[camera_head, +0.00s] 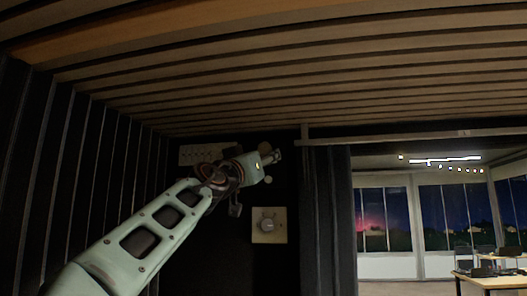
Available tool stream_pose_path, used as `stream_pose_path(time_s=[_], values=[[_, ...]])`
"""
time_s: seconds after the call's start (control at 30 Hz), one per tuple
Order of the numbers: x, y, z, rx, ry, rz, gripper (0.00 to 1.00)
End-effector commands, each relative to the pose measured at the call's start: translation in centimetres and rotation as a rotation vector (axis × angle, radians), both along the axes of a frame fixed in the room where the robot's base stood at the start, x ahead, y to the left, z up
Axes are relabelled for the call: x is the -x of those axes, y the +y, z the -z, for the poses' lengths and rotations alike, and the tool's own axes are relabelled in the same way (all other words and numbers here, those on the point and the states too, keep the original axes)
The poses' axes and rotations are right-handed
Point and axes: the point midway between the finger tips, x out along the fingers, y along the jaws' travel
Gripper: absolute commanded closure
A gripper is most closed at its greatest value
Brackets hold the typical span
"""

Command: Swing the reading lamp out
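My pale green arm reaches up from the lower left to a dark wall. My gripper (272,158) is at its end, in front of the upper part of that wall. The gripper is small and seen side-on, so I cannot tell whether its fingers are open or shut. I cannot clearly make out the reading lamp. Small tan rounded shapes show just above and below the gripper, and a small dark piece hangs below my wrist; I cannot tell whether any belongs to the lamp. My wrist hides part of the wall.
A beige plate with a round knob (268,225) is on the wall below the gripper. A pale strip with small dots (200,153) is behind my wrist. A dark curtain (330,215) hangs to the right. Beyond it is a room with desks (492,282) and windows.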

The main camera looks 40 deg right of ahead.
Motion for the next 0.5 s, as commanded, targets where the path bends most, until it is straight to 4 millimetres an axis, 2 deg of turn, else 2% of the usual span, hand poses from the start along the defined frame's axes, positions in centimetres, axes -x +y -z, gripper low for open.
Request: stream_pose_path(time_s=[0.2, 0.5], values=[[-1.0, -1.7, -1.0, 0.002, 0.001, 0.002, 0.50], [-1.5, -2.3, -1.2, 0.001, 0.000, -0.001, 0.50]])
